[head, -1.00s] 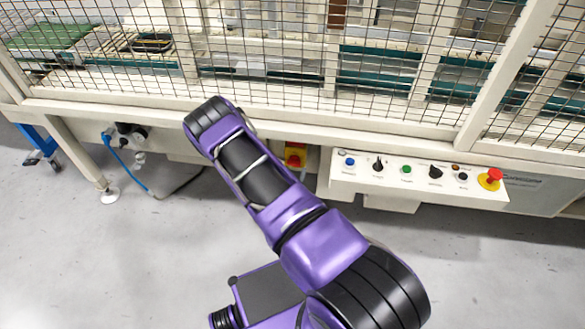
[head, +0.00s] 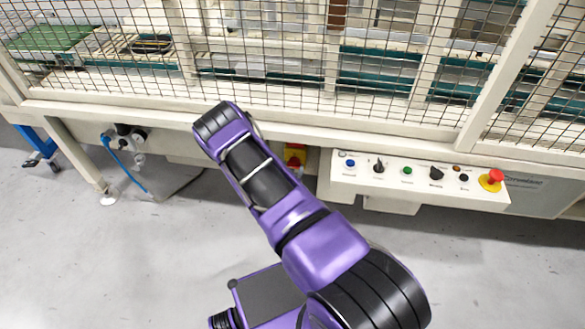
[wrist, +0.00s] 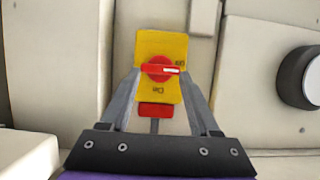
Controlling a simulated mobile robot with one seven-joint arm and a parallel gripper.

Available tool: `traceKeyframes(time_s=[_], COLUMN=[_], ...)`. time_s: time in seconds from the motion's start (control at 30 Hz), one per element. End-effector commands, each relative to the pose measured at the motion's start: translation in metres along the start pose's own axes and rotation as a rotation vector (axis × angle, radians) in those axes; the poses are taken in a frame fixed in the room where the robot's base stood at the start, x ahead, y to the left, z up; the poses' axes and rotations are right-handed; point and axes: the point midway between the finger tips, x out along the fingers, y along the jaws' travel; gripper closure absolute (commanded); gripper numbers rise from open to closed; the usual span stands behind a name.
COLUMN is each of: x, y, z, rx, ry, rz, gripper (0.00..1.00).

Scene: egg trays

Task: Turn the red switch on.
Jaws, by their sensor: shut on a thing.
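The red switch (wrist: 158,68) sits on a yellow plate (wrist: 157,45) on a pale machine panel. Its red handle lies level across the plate in the wrist view, with a white mark at the right end, beside small lettering at the upper right. My gripper (wrist: 160,73) has a finger on each side of the handle and is shut on it. A second red block (wrist: 156,109) sits at the plate's lower edge. In the head view the red switch (head: 294,155) shows just right of my arm, and the gripper is hidden behind the arm.
A control box (head: 348,187) with several knobs and a red emergency button (head: 495,177) stands right of the switch. A black round knob (wrist: 312,77) is at the right of the wrist view. Wire mesh fencing (head: 270,60) runs above. The grey floor in front is open.

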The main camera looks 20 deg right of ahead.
Motion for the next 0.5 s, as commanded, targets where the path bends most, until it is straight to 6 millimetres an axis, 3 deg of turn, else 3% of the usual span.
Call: traceKeyframes(time_s=[0.03,0.1,0.5], x=[-0.0001,-0.0001,0.0002], y=[-0.0002,-0.0002,0.0026], z=[-0.0001,-0.0001,-0.0002], rx=[0.0,0.0,0.084], ry=[0.0,0.0,0.0], rz=[0.0,0.0,-0.032], gripper=[0.83,0.93,0.93])
